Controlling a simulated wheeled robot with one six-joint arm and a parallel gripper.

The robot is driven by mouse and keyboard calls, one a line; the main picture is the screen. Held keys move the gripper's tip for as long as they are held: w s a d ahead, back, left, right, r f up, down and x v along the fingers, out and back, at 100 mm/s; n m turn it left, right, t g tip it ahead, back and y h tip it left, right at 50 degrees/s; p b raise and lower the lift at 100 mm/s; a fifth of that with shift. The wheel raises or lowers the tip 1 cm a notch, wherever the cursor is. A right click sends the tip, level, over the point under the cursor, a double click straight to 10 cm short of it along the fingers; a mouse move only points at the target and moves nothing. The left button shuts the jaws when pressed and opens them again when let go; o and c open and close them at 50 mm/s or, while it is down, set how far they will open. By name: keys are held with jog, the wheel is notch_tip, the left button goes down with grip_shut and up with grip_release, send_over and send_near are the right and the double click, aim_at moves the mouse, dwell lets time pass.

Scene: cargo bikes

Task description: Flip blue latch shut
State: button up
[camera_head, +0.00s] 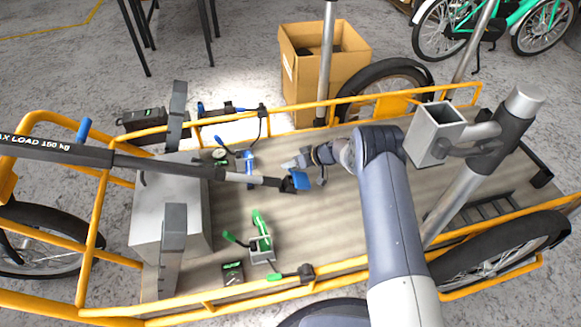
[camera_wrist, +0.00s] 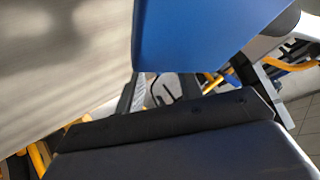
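Several blue parts show in the head view, and I cannot tell for certain which is the latch. A small upright blue piece, possibly the blue latch (camera_head: 249,166), stands on the cargo deck left of my gripper. A blue end piece (camera_head: 300,181) sits at the tip of the dark bar, just below my gripper. My gripper (camera_head: 292,163) is low over the deck, its fingers pointing left; the gap between them is unclear. In the wrist view a large blue surface (camera_wrist: 205,35) fills the top, very close to the camera; I cannot tell whether it is touched.
A green lever clamp (camera_head: 262,232) stands on the deck nearer the front. A long dark bar (camera_head: 150,163) crosses above a grey metal box (camera_head: 160,215). Orange rails (camera_head: 330,268) border the deck. A cardboard box (camera_head: 300,75) stands behind it. The deck's middle is fairly clear.

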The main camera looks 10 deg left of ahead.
jog(key=shift+a+f, duration=0.35)
jog(key=shift+a, duration=0.05)
grip_shut()
